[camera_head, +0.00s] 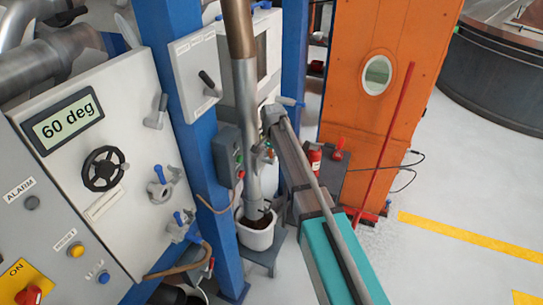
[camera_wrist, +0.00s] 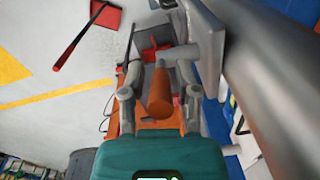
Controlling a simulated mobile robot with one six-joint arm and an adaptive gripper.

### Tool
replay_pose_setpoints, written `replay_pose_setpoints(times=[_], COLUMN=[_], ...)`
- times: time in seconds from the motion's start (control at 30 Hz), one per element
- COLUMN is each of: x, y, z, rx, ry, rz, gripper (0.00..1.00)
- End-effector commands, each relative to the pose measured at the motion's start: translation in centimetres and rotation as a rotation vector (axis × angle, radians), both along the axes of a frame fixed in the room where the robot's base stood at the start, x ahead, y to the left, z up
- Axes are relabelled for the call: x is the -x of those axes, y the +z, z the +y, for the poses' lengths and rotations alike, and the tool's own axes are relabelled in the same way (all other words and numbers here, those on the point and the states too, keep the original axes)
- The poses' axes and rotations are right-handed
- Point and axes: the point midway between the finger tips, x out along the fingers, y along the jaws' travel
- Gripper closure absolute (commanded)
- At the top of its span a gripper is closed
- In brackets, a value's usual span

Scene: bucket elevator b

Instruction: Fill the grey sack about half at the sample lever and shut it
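My gripper (camera_head: 268,118) is beside the grey vertical pipe (camera_head: 246,130) in the head view. In the wrist view my gripper (camera_wrist: 160,70) has its two fingers apart, on either side of a brown cylindrical handle (camera_wrist: 158,98). I see no firm contact with that handle, and I cannot tell whether it is the sample lever. A pale tub (camera_head: 257,235) with dark brown material stands under the pipe's lower end. I cannot make out the grey sack for sure in either view.
A blue post (camera_head: 185,100) and a white panel with a "60 deg" display (camera_head: 66,122) stand at left. An orange housing (camera_head: 390,60) stands behind. Open floor (camera_head: 450,210) lies at right.

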Motion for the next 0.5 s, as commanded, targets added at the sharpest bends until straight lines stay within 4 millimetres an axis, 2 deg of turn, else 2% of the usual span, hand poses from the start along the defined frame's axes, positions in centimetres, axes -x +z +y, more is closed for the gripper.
replay_pose_setpoints(times=[0.03, 0.17, 0.5], x=[0.01, 0.01, 0.15], y=[0.00, 0.00, -0.07], z=[0.01, 0.01, 0.00], rx=[0.000, 0.000, 0.004], ry=[0.000, 0.000, 0.001], rz=[0.000, 0.000, -0.009], gripper=[0.78, 1.00, 1.00])
